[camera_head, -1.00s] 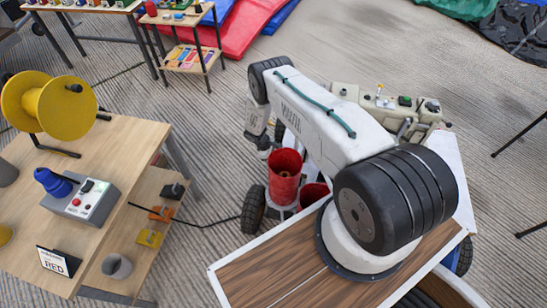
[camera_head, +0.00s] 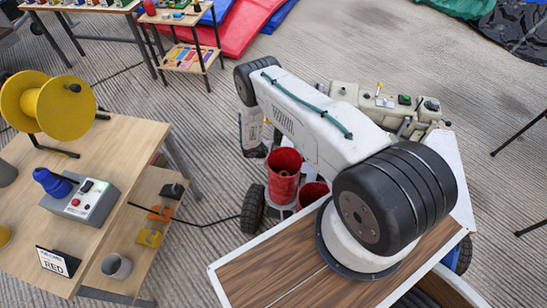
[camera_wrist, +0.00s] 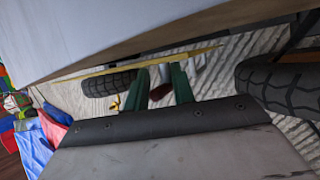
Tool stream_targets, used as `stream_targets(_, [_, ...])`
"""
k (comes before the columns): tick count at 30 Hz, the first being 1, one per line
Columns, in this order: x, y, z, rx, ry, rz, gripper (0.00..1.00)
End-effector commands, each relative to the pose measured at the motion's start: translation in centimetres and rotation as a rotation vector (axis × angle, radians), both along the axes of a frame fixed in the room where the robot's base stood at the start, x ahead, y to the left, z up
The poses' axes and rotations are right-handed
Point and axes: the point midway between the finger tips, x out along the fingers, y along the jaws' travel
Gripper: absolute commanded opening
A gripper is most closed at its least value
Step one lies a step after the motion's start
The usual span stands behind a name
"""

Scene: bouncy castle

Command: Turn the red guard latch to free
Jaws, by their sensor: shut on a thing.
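In the wrist view my gripper (camera_wrist: 160,88) shows two dark green fingers, close together, below a pale overhanging panel. A small dark red piece (camera_wrist: 160,92) sits between the fingers; it looks like the red guard latch, but its shape and turn angle are too hidden to tell. In the head view my arm bends down on the left of my base, and its wrist (camera_head: 254,135) hangs beside the red buckets. The fingertips and the latch are hidden in that view.
A wooden table (camera_head: 120,150) with a yellow reel (camera_head: 60,108) and a grey control box (camera_head: 82,203) stands at left. Red buckets (camera_head: 283,175) are close to my wrist. A pale machine (camera_head: 400,108) is behind my arm. Open floor lies at upper right.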

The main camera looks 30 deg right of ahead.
Motion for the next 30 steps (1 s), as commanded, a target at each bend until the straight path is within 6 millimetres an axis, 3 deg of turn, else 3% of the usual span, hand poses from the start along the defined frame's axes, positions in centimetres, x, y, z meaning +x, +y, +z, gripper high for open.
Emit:
stream_targets(6, [0.7, -0.1, 0.4, -0.004, -0.010, 0.003, 0.02])
stream_targets(7, [0.7, -0.1, 0.4, -0.004, -0.010, 0.003, 0.28])
stream_targets(9, [0.6, -0.1, 0.3, -0.003, -0.009, 0.003, 0.46])
stream_targets(20, [0.2, 0.4, 0.6, -0.001, -0.002, 0.003, 0.46])
stream_targets(30, [0.2, 3.4, 5.1, -0.001, -0.004, 0.004, 0.46])
